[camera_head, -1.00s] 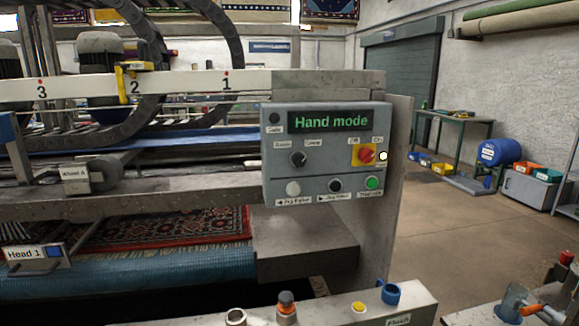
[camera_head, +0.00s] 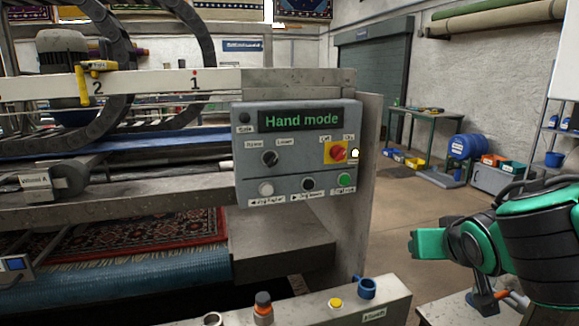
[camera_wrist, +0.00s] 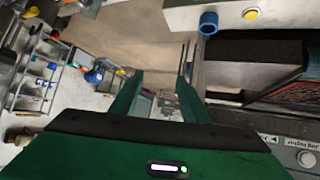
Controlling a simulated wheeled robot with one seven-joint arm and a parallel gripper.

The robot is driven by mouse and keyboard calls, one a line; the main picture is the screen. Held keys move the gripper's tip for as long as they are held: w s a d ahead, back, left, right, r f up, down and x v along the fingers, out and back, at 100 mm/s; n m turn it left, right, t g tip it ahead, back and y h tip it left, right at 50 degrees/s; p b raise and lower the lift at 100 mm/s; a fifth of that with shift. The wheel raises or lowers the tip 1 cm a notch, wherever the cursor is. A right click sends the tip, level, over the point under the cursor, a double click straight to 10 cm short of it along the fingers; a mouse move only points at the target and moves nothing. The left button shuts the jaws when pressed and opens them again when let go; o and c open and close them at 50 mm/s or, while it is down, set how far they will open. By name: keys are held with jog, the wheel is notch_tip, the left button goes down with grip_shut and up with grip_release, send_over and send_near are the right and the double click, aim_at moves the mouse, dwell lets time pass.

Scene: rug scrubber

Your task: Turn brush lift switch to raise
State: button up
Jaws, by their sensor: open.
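The brush lift switch is a small black knob (camera_head: 269,158) on the grey control panel (camera_head: 242,180) in the head view. The labels Raise and Lower sit above it, left and right. Its pointer is too small to read. The panel's green display (camera_head: 300,120) reads "Hand mode". In the wrist view my gripper (camera_wrist: 158,88) is open, with nothing between its green fingers. A panel corner with a pale button (camera_wrist: 307,158) shows at that view's lower right; the knob is not visible there. In the head view my green arm is right of the panel, apart from it.
A red rotary switch on a yellow plate (camera_head: 338,152) is on the panel's right. White, black and green buttons (camera_head: 344,180) line its bottom. A ledge with a blue cup-like part (camera_head: 366,288) and yellow button (camera_head: 335,303) juts out below.

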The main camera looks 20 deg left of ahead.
jog(key=s+a+r+n+t+y, duration=0.15)
jog(key=a+r, duration=0.25)
jog(key=a, duration=0.4)
jog(key=a+r+n+t+y, duration=0.1)
jog(key=a+r+t+y, duration=0.2)
jog(key=a, duration=0.5)
jog(key=n+y, duration=0.2)
jog(key=y, duration=0.3)
send_near(274, 163)
jog(key=shift+h, duration=0.25)
jog(key=x, duration=0.9)
jog(key=shift+w+a+r, duration=0.1)
jog(key=shift+a+r, duration=0.05)
